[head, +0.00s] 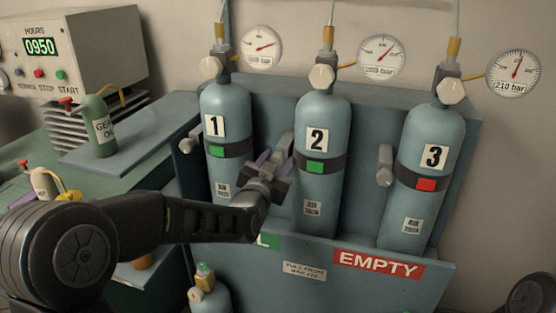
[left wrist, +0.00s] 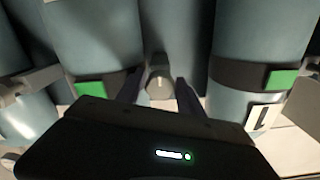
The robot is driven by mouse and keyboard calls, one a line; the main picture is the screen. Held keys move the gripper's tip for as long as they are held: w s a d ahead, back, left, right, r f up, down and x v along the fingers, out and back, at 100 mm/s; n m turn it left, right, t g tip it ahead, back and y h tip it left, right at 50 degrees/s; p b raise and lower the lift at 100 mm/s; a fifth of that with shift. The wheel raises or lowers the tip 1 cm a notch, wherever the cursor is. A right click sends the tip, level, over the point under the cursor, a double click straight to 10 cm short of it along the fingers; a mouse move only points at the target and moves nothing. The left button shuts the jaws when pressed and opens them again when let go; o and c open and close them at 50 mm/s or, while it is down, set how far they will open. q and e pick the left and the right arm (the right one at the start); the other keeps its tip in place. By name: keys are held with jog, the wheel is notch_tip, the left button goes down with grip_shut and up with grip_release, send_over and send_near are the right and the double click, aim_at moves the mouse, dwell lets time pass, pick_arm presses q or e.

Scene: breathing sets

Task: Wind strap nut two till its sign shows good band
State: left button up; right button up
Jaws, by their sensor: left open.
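Strap nut two (left wrist: 160,82) is a grey knob between cylinders one and two. In the head view it is partly hidden behind my left gripper (head: 274,160). In the left wrist view the open fingers of my left gripper (left wrist: 159,93) stand on either side of the nut, with gaps showing. Cylinder two (head: 322,205) stands upright, held by a dark strap (head: 337,165). Its sign (head: 315,167) is green, and it also shows green in the left wrist view (left wrist: 90,90). My right gripper is not in view.
Cylinder one (head: 228,105) has a green sign (head: 217,151); cylinder three (head: 433,130) has a red one (head: 426,184). Another strap nut (head: 385,165) sits left of cylinder three. Gauges hang above.

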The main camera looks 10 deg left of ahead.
pick_arm(q)
jog(key=s, duration=0.7)
jog(key=shift+s+a+b, duration=0.25)
jog(key=shift+s+b, duration=0.05)
jog(key=shift+b, duration=0.05)
jog(key=s+d+f+n+g+h+p, duration=0.1)
jog(key=s+d+f+g, duration=0.2)
jog(key=f, duration=0.6)
jog(key=s+d+f+n+g+p, duration=0.1)
jog(key=s+d+f+g, duration=0.2)
jog(key=f, duration=0.6)
jog(key=s+d+f+n+g+h+p, duration=0.1)
jog(key=s+d+f+n+g, duration=0.2)
jog(key=f, duration=0.6)
jog(key=s+f+g+p, duration=0.1)
jog(key=s+f+g, duration=0.1)
jog(key=s+f, duration=0.3)
jog(key=s+d+f+g+p, duration=0.1)
jog(key=s+f+g, duration=0.2)
jog(key=s, duration=0.8)
jog(key=s+f+n+g+h+p, duration=0.1)
jog(key=s+f+g, duration=0.2)
jog(key=s+f, duration=0.5)
jog(key=shift+s+d+p, duration=0.3)
jog(key=shift+s+p, duration=0.05)
jog(key=shift+s, duration=0.1)
